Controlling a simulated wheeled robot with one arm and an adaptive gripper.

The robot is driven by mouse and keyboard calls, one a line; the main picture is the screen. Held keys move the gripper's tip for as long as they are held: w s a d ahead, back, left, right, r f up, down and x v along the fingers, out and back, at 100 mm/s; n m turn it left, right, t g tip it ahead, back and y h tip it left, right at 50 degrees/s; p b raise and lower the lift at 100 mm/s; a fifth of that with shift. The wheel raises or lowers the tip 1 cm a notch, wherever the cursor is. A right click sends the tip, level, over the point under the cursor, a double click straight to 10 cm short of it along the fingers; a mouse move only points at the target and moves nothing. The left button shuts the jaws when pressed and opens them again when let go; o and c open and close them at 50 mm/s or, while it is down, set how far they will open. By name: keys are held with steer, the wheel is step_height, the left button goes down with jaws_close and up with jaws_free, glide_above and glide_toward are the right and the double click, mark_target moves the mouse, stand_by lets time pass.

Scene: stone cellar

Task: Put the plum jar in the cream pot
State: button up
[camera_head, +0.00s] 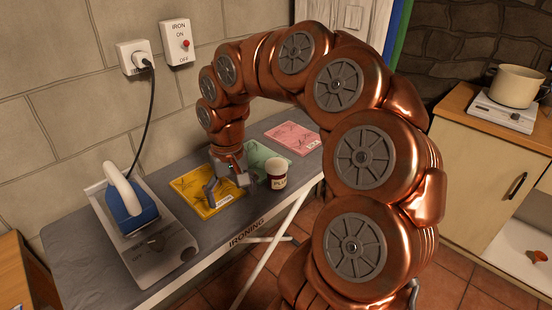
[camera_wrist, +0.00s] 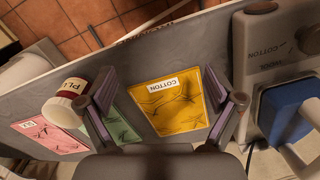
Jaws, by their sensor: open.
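My gripper (camera_wrist: 168,108) is open and empty, pointing down over the yellow cotton cloth (camera_wrist: 170,105). The cream pot (camera_head: 516,86) stands on a small white hotplate (camera_head: 503,113) on the right-hand counter.
An iron (camera_head: 130,203) with a blue body rests on a grey base at the board's left. Green (camera_head: 258,156) and pink (camera_head: 293,138) cloths lie behind the jar. A cord runs up to the wall socket (camera_head: 136,58). A floor gap separates the board from the counter (camera_head: 462,105).

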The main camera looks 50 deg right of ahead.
mark_target(278, 166)
steer(key=d+m+p, duration=0.1)
steer(key=d, duration=0.5)
steer(key=w+d+m+p, duration=0.1)
steer(key=d+m+p, duration=0.1)
steer(key=d, duration=0.4)
steer(key=d+r+m+p, duration=0.1)
steer(key=d+m, duration=0.1)
steer(key=d, duration=0.4)
steer(key=shift+w, duration=0.35)
step_height(278, 166, down, 2)
steer(key=shift+f+p, duration=0.2)
steer(key=shift+p, duration=0.35)
steer(key=shift+w+f+p, duration=0.25)
steer(key=shift+f+p, duration=0.1)
steer(key=shift+f, duration=0.15)
steer(key=shift+w+d+f+p, duration=0.15)
steer(key=shift+f+p, duration=0.15)
steer(key=shift+f, duration=0.4)
steer(key=shift+w+a+f+p, duration=0.1)
steer(key=shift+w+f+p, duration=0.15)
steer(key=shift+f, duration=0.5)
steer(key=shift+w+d+f+p, duration=0.1)
steer(key=shift+f+p, duration=0.2)
steer(key=shift+f, duration=0.4)
steer(key=c, duration=1.5)
steer(key=shift+r, duration=0.1)
steer(key=shift+c, duration=0.2)
